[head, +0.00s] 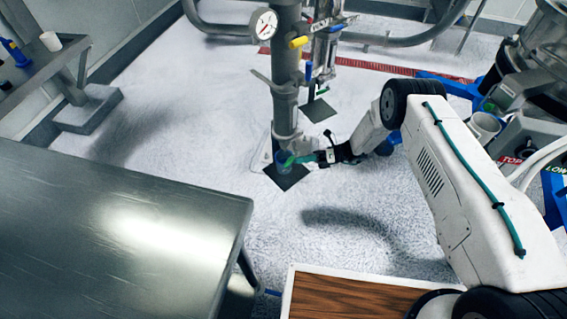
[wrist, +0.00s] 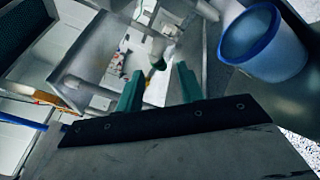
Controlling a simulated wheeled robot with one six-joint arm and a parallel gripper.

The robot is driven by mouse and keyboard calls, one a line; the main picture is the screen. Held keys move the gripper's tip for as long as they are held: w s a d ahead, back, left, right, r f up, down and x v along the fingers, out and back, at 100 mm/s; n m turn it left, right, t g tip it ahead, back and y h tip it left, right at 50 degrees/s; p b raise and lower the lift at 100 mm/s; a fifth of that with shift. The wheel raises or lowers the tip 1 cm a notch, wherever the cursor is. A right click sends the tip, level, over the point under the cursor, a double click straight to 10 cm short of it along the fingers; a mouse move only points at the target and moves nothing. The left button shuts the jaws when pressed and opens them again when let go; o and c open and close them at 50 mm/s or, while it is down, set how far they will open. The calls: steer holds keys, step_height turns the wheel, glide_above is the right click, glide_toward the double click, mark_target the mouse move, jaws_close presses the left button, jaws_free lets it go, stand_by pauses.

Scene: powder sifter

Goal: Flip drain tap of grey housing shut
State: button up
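The grey housing (head: 286,85) looks to be the upright metal column at the middle top of the head view. It bears a round white gauge and taps with coloured handles: a yellow handle (head: 299,42), a blue handle (head: 308,70) and a small green one. I cannot tell which is the drain tap. My gripper (head: 293,160) is low at the column's foot, its green fingers pointing left. In the wrist view its two green fingers (wrist: 158,88) stand apart with nothing seen between them. Whether they touch anything is unclear.
A blue-rimmed cup (wrist: 265,42) is close on the right in the wrist view. A dark plate (head: 287,176) lies under the column's foot. A steel table (head: 110,235) fills the lower left. Machinery stands at the right. Pale floor between is open.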

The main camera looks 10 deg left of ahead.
mark_target(289, 162)
steer(key=x, duration=0.7)
jaws_close()
